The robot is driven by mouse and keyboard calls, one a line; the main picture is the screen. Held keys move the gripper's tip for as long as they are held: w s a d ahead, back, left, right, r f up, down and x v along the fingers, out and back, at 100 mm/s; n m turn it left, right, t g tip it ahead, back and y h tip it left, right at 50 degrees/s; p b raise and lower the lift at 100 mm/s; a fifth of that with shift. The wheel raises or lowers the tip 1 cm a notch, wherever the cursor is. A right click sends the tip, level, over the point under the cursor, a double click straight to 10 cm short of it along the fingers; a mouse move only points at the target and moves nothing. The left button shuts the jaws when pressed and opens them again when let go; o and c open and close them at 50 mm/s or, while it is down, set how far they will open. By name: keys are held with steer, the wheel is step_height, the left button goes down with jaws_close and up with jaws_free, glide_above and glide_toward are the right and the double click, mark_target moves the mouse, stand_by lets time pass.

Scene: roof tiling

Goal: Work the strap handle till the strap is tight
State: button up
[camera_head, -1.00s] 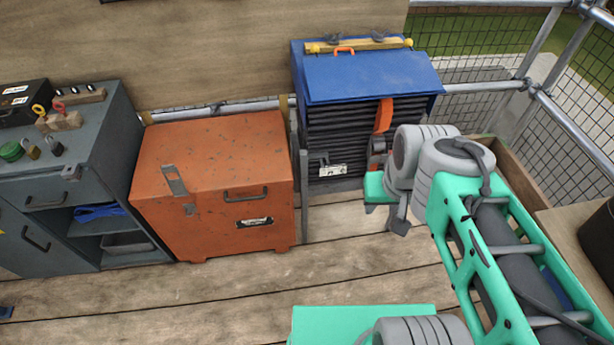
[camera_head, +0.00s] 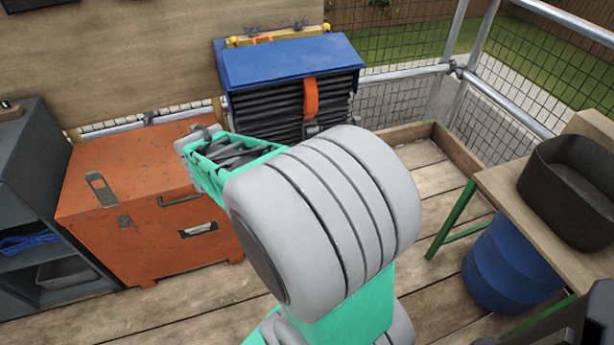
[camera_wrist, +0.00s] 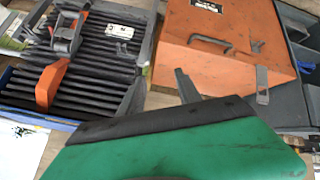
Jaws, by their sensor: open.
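The orange strap (camera_head: 311,97) runs down the front of a stack of dark slates (camera_head: 270,112) under a blue cover (camera_head: 288,62). The stack also shows, turned over, in the wrist view (camera_wrist: 98,80), with the strap (camera_wrist: 50,85) and its grey metal ratchet handle (camera_wrist: 66,38) at upper left. In the head view the handle is mostly hidden behind my arm. A green, dark-edged part of my gripper (camera_wrist: 175,130) fills the lower wrist view. My gripper is open and apart from the handle. How tight the strap is cannot be told.
An orange chest (camera_head: 130,205) stands left of the stack, beside grey shelving (camera_head: 30,190). At right are a table (camera_head: 515,205) with a black tub (camera_head: 570,190) and a blue barrel (camera_head: 512,265) under it. Rails and mesh (camera_head: 405,105) close the back.

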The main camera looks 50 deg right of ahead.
steer(key=d+f+n+t+h+b, duration=0.1)
steer(key=d+f+h+b, duration=0.3)
steer(key=d+f+b, duration=0.55)
steer(key=d+f+n+t+h+b, duration=0.1)
steer(key=d+f+h+b, duration=0.35)
steer(key=d+f, duration=0.95)
steer(key=s+d+f+n+t+h+b, duration=0.35)
steer(key=s+d+f+n, duration=0.2)
steer(key=d, duration=0.25)
steer(key=shift+g, duration=0.45)
steer(key=x, duration=0.2)
steer(key=p+x, duration=0.1)
steer(key=x, duration=0.2)
steer(key=p+x, duration=0.1)
steer(key=x, duration=0.1)
steer(key=shift+s+d+r, duration=0.15)
steer(key=shift+d+r, duration=0.2)
steer(key=shift+c, duration=0.4)
jaws_close()
